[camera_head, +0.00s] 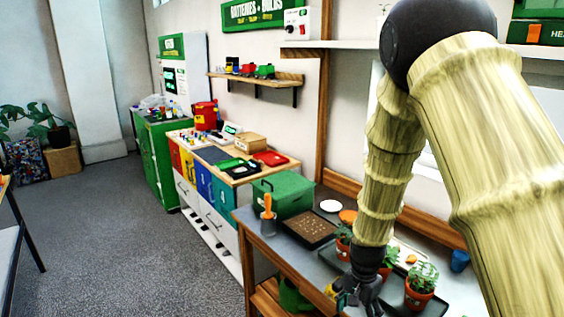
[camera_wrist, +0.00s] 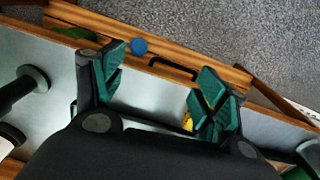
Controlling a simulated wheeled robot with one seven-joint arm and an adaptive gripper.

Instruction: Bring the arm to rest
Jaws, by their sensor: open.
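My arm (camera_head: 385,165) reaches down from the upper right in the head view, with bamboo-like links. My gripper (camera_head: 362,297) hangs at its lower end, over the front edge of the grey workbench (camera_head: 262,240). In the wrist view my gripper (camera_wrist: 160,90) has its two green-and-black fingers spread wide apart.
Potted plants (camera_head: 420,285) stand close to my gripper on the bench. A seed tray (camera_head: 308,229), a green box (camera_head: 283,194) and a blue cup (camera_head: 459,261) are also there. A blue round thing (camera_wrist: 139,47) shows in the wrist view. Open floor (camera_head: 130,230) lies left of the bench.

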